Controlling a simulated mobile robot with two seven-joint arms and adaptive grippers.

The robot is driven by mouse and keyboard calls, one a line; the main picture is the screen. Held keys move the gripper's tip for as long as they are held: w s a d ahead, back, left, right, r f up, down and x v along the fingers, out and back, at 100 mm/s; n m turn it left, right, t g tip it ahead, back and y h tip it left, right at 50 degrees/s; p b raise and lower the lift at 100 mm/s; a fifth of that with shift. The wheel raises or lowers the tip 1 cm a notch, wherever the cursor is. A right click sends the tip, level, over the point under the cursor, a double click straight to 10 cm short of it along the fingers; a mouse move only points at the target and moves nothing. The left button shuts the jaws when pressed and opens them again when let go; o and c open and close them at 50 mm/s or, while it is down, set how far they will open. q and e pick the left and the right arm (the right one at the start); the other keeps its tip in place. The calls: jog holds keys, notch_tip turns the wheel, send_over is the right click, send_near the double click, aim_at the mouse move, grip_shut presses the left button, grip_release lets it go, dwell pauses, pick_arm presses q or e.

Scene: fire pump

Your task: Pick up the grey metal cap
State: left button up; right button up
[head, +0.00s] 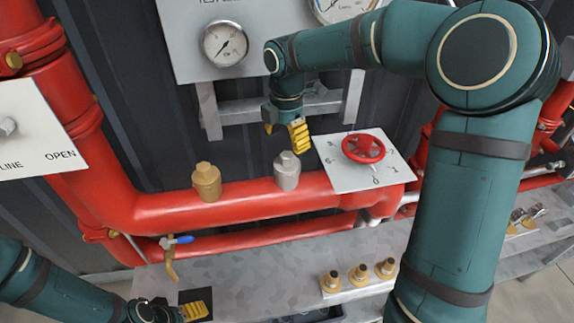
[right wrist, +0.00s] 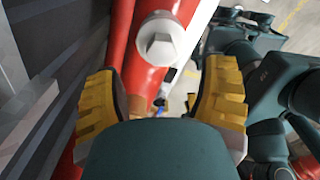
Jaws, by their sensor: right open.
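The grey metal cap (head: 287,168) sits upright on top of the horizontal red pipe, left of the white valve plate. In the right wrist view its hexagonal head (right wrist: 160,44) shows at the top middle, beyond the fingertips. My right gripper (head: 285,134) is open and empty just above the cap, apart from it. Its yellow fingers (right wrist: 162,95) stand wide apart in the wrist view. My left gripper (head: 180,311) is low at the left by the grey ledge; only part of it shows and its opening is unclear.
A brass cap (head: 206,184) stands on the same red pipe (head: 245,199) to the left. A red handwheel (head: 362,149) on a white plate (head: 337,180) is close on the right. Gauges (head: 225,44) hang behind. Brass fittings (head: 359,274) stand on the grey ledge (head: 250,270).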

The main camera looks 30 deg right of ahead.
aim_at(287, 155)
jog(key=shift+s+f+b, duration=0.1)
jog(key=shift+f+b, duration=0.55)
jog(key=shift+f, duration=2.55)
grip_shut()
